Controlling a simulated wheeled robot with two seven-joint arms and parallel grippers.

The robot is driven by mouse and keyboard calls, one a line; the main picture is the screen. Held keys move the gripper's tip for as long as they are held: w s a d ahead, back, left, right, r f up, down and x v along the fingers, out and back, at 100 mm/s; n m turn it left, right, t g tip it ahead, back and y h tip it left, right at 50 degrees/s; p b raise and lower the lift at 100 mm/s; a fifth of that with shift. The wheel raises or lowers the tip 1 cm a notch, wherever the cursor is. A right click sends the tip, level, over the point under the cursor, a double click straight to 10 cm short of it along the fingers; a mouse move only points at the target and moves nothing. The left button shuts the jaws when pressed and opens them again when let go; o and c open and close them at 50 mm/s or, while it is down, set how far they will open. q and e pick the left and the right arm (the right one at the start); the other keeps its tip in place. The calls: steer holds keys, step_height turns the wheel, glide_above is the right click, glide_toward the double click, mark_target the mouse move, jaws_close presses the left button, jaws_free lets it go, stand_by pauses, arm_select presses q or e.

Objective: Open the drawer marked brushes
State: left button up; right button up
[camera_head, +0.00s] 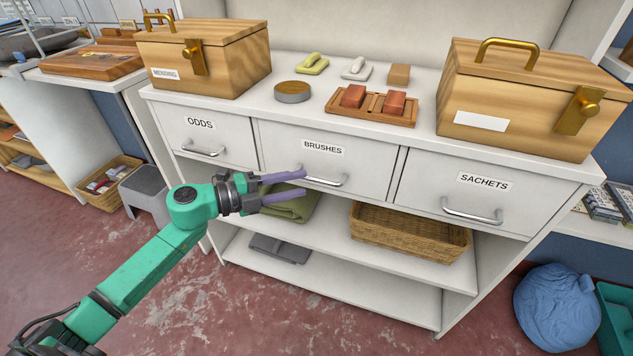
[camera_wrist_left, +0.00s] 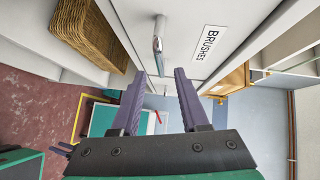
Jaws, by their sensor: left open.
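The brushes drawer (camera_head: 358,170) is the middle of three white drawers in the cabinet and looks shut. Its label (camera_wrist_left: 208,45) shows in the left wrist view. Its silver bar handle (camera_head: 322,181) also shows in the left wrist view (camera_wrist_left: 157,45). My left gripper (camera_head: 303,184) is open and empty, with its purple fingers pointing at the left part of this handle. In the left wrist view the handle lies just beyond the fingertips (camera_wrist_left: 160,74), roughly in line with the gap. What seems to be my right gripper (camera_wrist_left: 66,148) is small at the lower left there; its jaws are unclear.
The odds drawer (camera_head: 212,138) is on the left and the sachets drawer (camera_head: 470,192) on the right. Wooden boxes (camera_head: 205,58) (camera_head: 530,100) and a soap tray (camera_head: 370,106) stand on top. A wicker basket (camera_head: 410,236) and green cloth (camera_head: 292,208) lie on the shelf below.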

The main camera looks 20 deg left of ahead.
mark_target(314, 181)
arm_select(q)
steer(key=x, duration=0.5)
steer(key=shift+w+d+f, duration=0.1)
steer(key=shift+w+d, duration=0.1)
steer(key=shift+d, duration=0.15)
jaws_close()
stand_by(1.0)
